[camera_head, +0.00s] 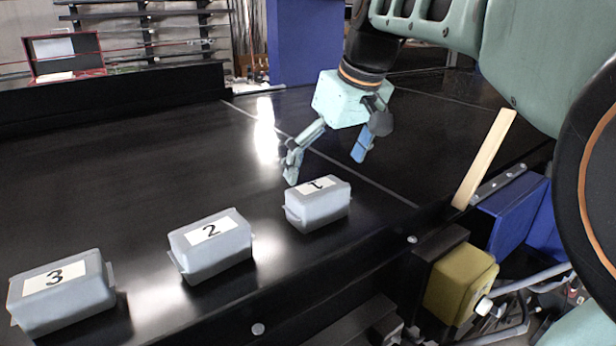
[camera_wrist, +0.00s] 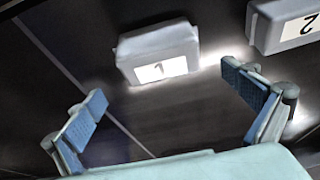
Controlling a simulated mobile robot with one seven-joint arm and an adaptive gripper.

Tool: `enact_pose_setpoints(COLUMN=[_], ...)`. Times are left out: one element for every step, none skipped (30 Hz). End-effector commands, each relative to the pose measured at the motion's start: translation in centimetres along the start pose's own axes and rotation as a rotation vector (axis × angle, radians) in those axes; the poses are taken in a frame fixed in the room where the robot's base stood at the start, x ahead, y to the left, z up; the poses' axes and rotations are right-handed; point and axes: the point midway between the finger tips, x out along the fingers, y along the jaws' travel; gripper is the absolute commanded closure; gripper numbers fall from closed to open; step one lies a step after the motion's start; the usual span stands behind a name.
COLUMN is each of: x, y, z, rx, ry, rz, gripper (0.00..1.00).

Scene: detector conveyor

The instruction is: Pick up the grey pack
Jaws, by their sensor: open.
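Three grey packs with white number labels sit in a row on the black conveyor. The pack labelled 1 (camera_head: 318,208) is at the right, pack 2 (camera_head: 212,250) in the middle and pack 3 (camera_head: 62,300) at the near left. My gripper (camera_head: 328,168) is open and empty above the belt, a little behind and above pack 1. In the wrist view, pack 1 (camera_wrist: 158,46) lies ahead of and between the two blue-padded fingers of my gripper (camera_wrist: 168,103), not touching them. Part of pack 2 (camera_wrist: 284,24) shows at the upper right, cut off by the frame.
The black conveyor belt (camera_head: 110,170) is clear behind the packs. A wooden strip (camera_head: 485,158) and a blue box (camera_head: 510,212) stand by its right end, with a yellow box (camera_head: 460,284) below. A red case (camera_head: 66,57) stands at the far left.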

Motion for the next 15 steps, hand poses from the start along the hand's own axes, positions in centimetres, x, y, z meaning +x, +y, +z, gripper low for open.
enact_pose_setpoints(x=[0.9,1.3,1.7,1.9,2.1,2.4,2.5,2.7,3.1,3.5,3.9,4.5,5.0,5.5,6.1], y=[-0.1,-0.1,0.0,0.0,0.0,0.0,0.0,0.0,0.0,-0.1,-0.1,-0.1,-0.1,-0.1,-0.1], z=[0.1,0.0,0.0,0.0,0.0,0.0,0.1,0.1,0.2,0.3,0.5,0.6,0.8,0.9,0.9], rx=[0.0,0.0,0.0,0.0,0.0,0.0,0.001,0.001,0.001,0.001,0.001,0.001,0.001,0.001,0.001], ry=[-0.002,-0.002,-0.001,0.0,0.0,0.0,0.0,0.0,0.0,-0.001,-0.002,-0.002,-0.002,-0.001,-0.001], rz=[-0.002,-0.002,-0.001,-0.001,-0.001,-0.001,-0.001,-0.001,0.0,-0.001,-0.001,-0.002,-0.002,-0.001,-0.002], gripper=[0.0,0.0,0.0,0.0,0.0,0.0,0.0,0.0,0.0,0.0,0.0,0.0,0.0,0.0,0.0])
